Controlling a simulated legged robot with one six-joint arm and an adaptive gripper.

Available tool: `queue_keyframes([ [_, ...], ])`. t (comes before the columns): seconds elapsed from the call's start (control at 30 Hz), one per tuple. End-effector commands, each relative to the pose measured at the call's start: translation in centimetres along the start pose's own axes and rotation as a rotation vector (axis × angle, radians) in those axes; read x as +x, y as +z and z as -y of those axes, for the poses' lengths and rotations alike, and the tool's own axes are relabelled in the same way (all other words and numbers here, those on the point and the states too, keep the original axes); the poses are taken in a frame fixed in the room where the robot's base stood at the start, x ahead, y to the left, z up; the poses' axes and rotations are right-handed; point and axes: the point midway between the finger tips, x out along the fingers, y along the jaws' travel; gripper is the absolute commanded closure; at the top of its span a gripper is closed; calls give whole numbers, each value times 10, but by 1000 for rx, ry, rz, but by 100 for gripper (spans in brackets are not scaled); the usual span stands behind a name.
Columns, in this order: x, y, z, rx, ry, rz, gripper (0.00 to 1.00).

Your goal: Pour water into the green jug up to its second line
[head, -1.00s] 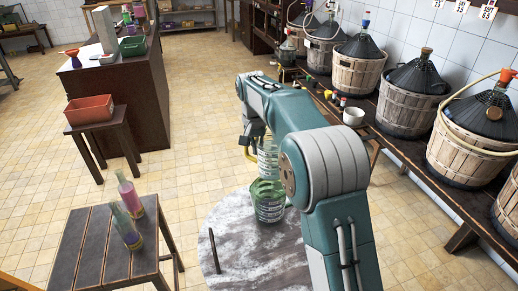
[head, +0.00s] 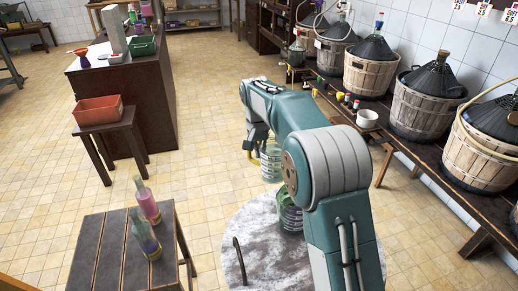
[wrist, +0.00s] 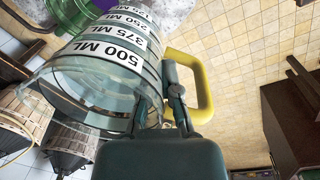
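My gripper (head: 257,132) is shut on the yellow handle (wrist: 202,88) of a clear measuring jug (head: 271,162). The wrist view shows this jug close up (wrist: 95,68), with white labels reading 500, 375 and 250 ML and one partly cut off. How much water it holds I cannot tell. The green jug (head: 290,213) stands on the round marble table (head: 265,255), partly hidden by my arm; its lower part looks dark or purplish. I cannot read its lines. The held jug is in the air, up and left of the green jug in the head view.
A dark stick (head: 240,262) shows at the marble table. Two coloured bottles (head: 147,203) (head: 146,238) stand on a dark slatted stool (head: 100,250) at left. Demijohns in baskets (head: 425,105) and a white bowl (head: 367,118) line the right bench. Tiled floor between is open.

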Motion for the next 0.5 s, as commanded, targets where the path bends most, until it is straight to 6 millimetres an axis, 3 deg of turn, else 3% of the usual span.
queue_keyframes([
  [0.33,22,1,4,0,2,-2,100],
  [0.5,10,0,5,8,-144,-52,100],
])
